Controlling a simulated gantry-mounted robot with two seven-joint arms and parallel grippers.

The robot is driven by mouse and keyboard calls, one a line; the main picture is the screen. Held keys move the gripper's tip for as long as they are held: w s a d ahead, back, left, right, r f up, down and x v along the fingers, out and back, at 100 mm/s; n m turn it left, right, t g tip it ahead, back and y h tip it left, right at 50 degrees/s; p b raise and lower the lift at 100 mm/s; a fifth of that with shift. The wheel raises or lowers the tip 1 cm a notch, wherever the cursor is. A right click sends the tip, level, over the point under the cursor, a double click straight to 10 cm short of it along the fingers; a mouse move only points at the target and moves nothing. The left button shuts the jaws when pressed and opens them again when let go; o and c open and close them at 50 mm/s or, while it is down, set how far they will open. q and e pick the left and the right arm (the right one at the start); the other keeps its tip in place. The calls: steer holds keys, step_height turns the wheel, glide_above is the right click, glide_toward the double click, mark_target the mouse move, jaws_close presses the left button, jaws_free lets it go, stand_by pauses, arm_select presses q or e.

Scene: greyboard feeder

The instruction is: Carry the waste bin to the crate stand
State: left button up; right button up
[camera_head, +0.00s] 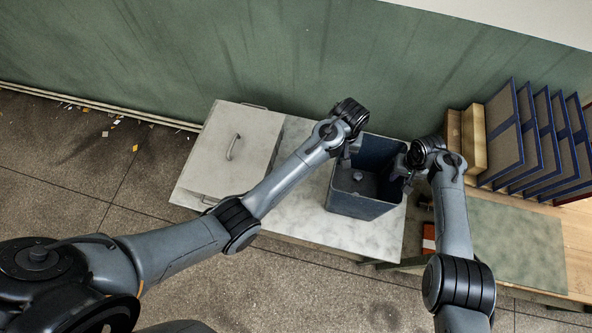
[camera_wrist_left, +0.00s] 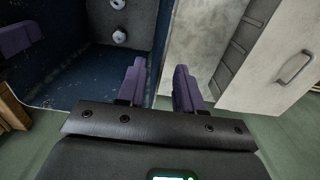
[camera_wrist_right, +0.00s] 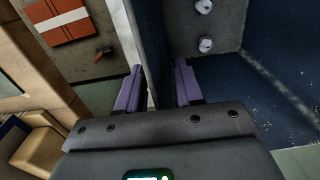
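The waste bin (camera_head: 362,205) is a dark blue, open-topped box, upright on a pale marbled surface (camera_head: 300,215). My left gripper (camera_head: 350,150) is at the bin's left rim. In the left wrist view its purple fingers (camera_wrist_left: 158,88) stand apart on either side of the bin wall. My right gripper (camera_head: 402,170) is at the right rim. In the right wrist view its fingers (camera_wrist_right: 158,86) also stand apart with the wall between them. Contact with the wall is unclear. I cannot tell which surface is the crate stand.
A grey lidded box (camera_head: 228,150) with a handle stands left of the bin. Right of it is a bench with a green mat (camera_head: 515,240), a wooden block (camera_head: 472,140) and several upright blue-edged boards (camera_head: 505,140). A green wall is close behind. Floor is open in front.

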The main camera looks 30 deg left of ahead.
arm_select(q)
step_height(320, 180, up, 5)
steer(key=shift+f, duration=0.1)
steer(key=shift+r, duration=0.35)
arm_select(e)
steer(key=shift+r, duration=0.3)
step_height(320, 180, up, 11)
steer(key=shift+f, duration=0.15)
steer(key=shift+r, duration=0.4)
